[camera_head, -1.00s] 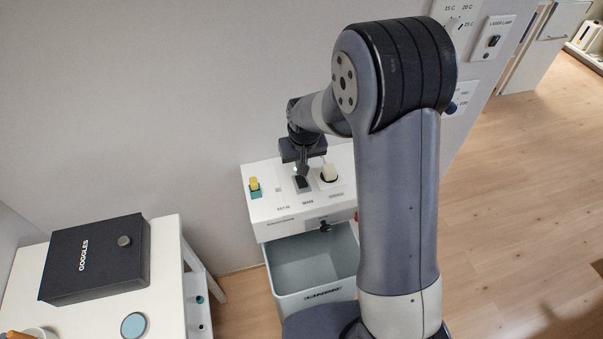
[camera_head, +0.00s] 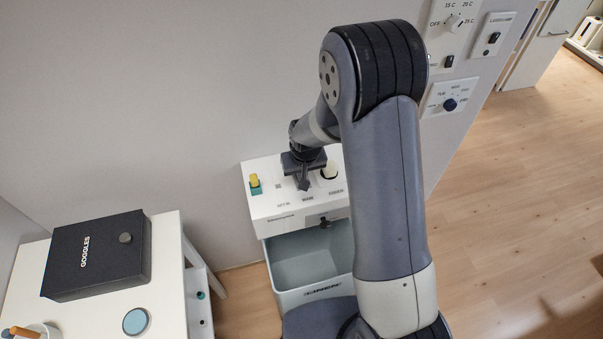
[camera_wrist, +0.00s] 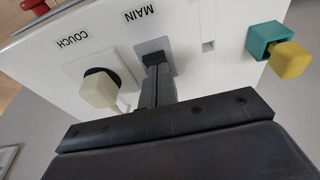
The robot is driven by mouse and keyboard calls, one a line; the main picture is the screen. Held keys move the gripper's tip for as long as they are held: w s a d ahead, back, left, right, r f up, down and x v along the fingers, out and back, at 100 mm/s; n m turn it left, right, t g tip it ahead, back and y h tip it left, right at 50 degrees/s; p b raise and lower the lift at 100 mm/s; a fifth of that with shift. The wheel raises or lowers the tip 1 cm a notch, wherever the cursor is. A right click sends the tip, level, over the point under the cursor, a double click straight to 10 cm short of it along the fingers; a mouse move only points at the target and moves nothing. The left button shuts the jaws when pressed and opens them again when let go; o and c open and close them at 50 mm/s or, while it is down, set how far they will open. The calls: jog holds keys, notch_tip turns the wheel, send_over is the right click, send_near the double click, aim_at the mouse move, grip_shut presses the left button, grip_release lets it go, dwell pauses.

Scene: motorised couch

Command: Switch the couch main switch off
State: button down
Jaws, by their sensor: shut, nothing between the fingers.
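The main switch, a dark rocker in a grey plate (camera_wrist: 152,48) beside the label MAIN, is on the white couch control box (camera_head: 262,208). In the wrist view my gripper (camera_wrist: 157,74) is shut and empty, its fingertips right at the rocker, partly covering it. I cannot tell whether they press on it, or which way the rocker is tipped. In the head view my gripper (camera_head: 304,186) is over the middle of the box top and hides the switch.
A cream plug (camera_wrist: 98,91) sits in the socket marked COUCH, close beside the fingers. A yellow key-like piece in a teal holder (camera_wrist: 273,42) is on the other side. A grey linen bin (camera_head: 310,262) is below; a goggles box (camera_head: 95,258) stands on the left table.

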jog(key=b, duration=0.1)
jog(key=f+t+b, duration=0.1)
jog(key=b, duration=0.1)
jog(key=shift+s+f, duration=0.2)
jog(key=shift+s, duration=0.05)
jog(key=shift+r, duration=0.35)
jog(key=shift+w+p, duration=0.1)
jog(key=shift+p, duration=0.2)
jog(key=shift+w+a+r, duration=0.1)
jog(key=shift+w+r, duration=0.1)
jog(key=shift+w, duration=0.5)
jog(key=shift+r, duration=0.1)
jog(key=shift+r, duration=0.25)
jog(key=p+v, duration=0.2)
jog(key=v, duration=0.2)
jog(key=shift+w+r, duration=0.15)
jog(key=s+d+r+b, duration=0.1)
jog(key=s+r, duration=0.4)
jog(key=r, duration=0.2)
jog(key=shift+r, duration=0.25)
